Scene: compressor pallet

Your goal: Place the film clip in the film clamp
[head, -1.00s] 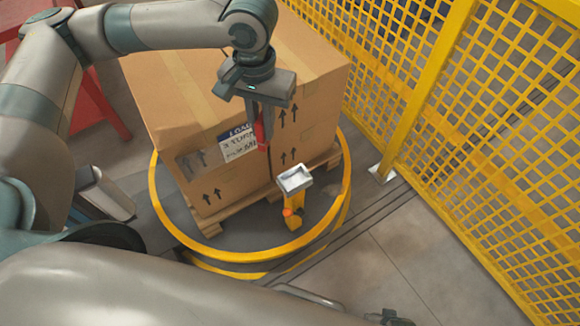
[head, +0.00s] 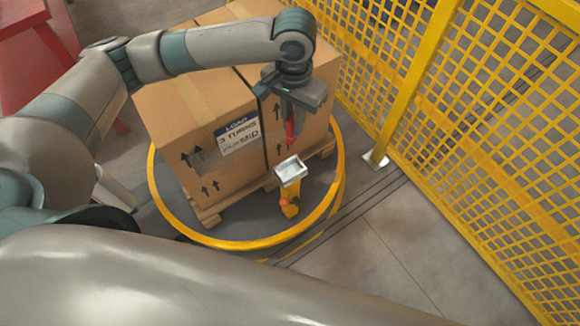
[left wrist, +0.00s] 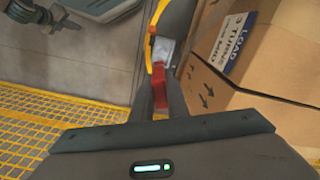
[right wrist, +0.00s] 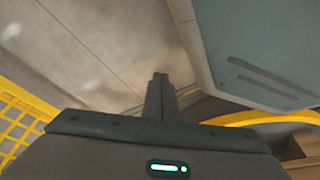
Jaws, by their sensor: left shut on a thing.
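The red film clip (head: 289,133) is held between the fingers of my left gripper (head: 291,117), which points down beside the carton's front right part. It also shows red between the fingers in the left wrist view (left wrist: 160,104). The film clamp appears to be the silver, tray-like top (head: 291,170) on a short yellow post. The clip hangs above it in the head view, apart from it. The clamp also shows beyond the fingertips in the left wrist view (left wrist: 163,50). My right gripper (right wrist: 160,78) has its fingers together with nothing visible between them.
A large carton (head: 180,120) with a load label (head: 238,135) stands on a wooden pallet on a turntable with a yellow rim (head: 200,236). A yellow mesh fence (head: 500,130) stands at the right.

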